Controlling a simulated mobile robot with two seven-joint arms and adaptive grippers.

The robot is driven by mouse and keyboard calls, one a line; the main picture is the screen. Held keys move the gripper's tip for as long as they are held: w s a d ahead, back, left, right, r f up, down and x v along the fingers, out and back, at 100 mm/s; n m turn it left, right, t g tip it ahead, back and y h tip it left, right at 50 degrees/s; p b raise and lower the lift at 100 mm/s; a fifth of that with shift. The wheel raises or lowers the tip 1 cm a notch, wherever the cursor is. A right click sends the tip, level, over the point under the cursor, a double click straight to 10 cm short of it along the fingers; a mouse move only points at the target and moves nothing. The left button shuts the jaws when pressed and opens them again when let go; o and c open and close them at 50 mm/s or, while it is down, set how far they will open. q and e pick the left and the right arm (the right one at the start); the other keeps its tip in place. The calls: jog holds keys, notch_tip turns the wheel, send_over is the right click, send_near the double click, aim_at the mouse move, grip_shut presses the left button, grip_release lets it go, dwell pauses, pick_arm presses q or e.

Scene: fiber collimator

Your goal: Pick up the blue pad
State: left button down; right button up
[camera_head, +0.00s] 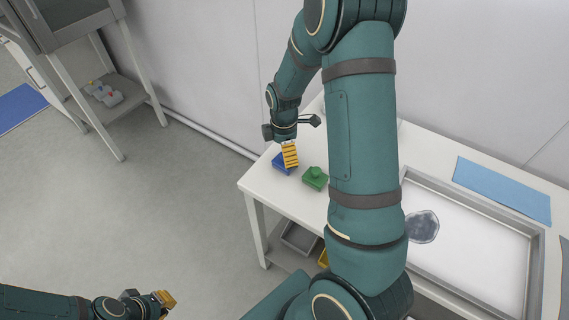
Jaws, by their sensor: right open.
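A small blue pad (279,163) lies on the white table (263,183) near its left end, partly hidden by my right gripper (291,161). The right gripper, with yellow-orange striped fingers, points down right over the blue pad. Its fingers overlap in this view, and I cannot tell whether they touch the pad. My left gripper (168,299) is low at the left, over the floor and away from the table; its finger gap is not clear.
A green block (315,178) with a raised top sits close right of the blue pad. A white tray (475,205) and a light blue flat sheet (501,189) lie farther right. Grey (298,237) and yellow bins stand below the table. My large arm hides the table's middle.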

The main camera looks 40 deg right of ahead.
aim_at(278, 163)
notch_tip(278, 163, down, 5)
jog(key=shift+d+f+b, duration=0.1)
jog(key=shift+d+b, duration=0.05)
jog(key=shift+b, duration=0.45)
jog(key=c, duration=1)
